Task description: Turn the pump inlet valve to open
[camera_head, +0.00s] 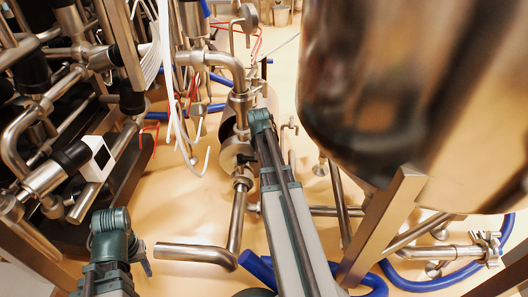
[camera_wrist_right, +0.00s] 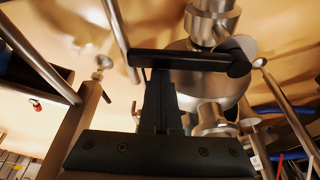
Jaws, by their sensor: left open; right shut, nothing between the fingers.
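In the right wrist view, a black lever handle (camera_wrist_right: 185,60) lies crosswise, its right end at a round hub beside a steel valve body (camera_wrist_right: 210,90). It looks like the pump inlet valve's handle. My right gripper (camera_wrist_right: 161,75) is shut and empty, its fingertips right at the handle's left half; I cannot tell whether they touch. In the head view my right arm reaches to the steel pump piping (camera_head: 238,105), and its gripper is hidden behind the arm. My left gripper (camera_head: 146,266) is at the lower left, small and partly hidden by its arm, away from the valve.
A large steel hopper (camera_head: 395,90) hangs at the upper right, with a slanted steel leg (camera_head: 383,225) below it. Pipes and black fittings crowd the left. Blue hoses (camera_head: 425,283) lie on the tan floor. A bent steel pipe (camera_head: 195,252) lies between my arms.

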